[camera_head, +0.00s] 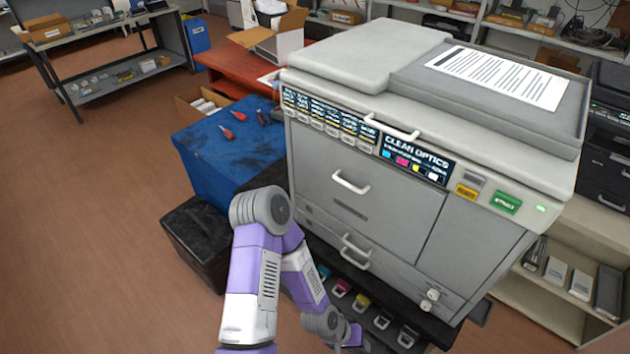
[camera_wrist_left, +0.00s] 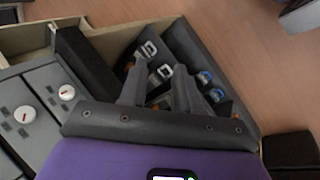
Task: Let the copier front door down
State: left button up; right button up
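The grey copier (camera_head: 400,75) stands in the middle of the head view. Its front door (camera_head: 390,215) is a flat panel that looks shut and upright, with a pale bar handle (camera_head: 350,182). A second bar handle (camera_head: 355,250) is on the strip below, and another (camera_head: 392,127) is above. My left gripper is low in front of the copier, at the bottom of the head view, its fingertips unclear there. In the left wrist view its two fingers (camera_wrist_left: 160,78) are spread with nothing between them, over dark cartridge-like parts (camera_wrist_left: 165,65). My right gripper does not show.
Several toner cartridges with coloured ends (camera_head: 361,301) sit below the copier. A blue-topped stand (camera_head: 215,150) with red-handled tools is at its left, beside a dark box (camera_head: 200,235). A paper sheet (camera_head: 495,78) lies on the lid. Open floor (camera_head: 90,200) is at left.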

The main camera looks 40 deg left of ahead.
pick_arm(q)
jog(key=w+a+r+n+t+p, duration=0.2)
jog(key=w+r+p, duration=0.1)
jog(key=r, duration=0.3)
jog(key=w+a+r+n+t+p, duration=0.1)
jog(key=w+a+r+n+p, duration=0.1)
jog(key=r, duration=0.4)
jog(key=n+t+y+p, duration=0.4)
jog(key=n+t+p, duration=0.35)
jog(key=p, duration=0.35)
send_near(346, 185)
jog(key=f, duration=0.1)
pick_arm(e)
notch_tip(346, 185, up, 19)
pick_arm(q)
jog(key=shift+t, duration=0.45)
jog(key=b+x, duration=0.4)
jog(key=x, duration=0.6)
jog(key=shift+s, duration=0.1)
jog(key=shift+r, duration=0.15)
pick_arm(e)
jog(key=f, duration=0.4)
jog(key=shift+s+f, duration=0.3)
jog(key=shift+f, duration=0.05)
pick_arm(q)
grip_shut()
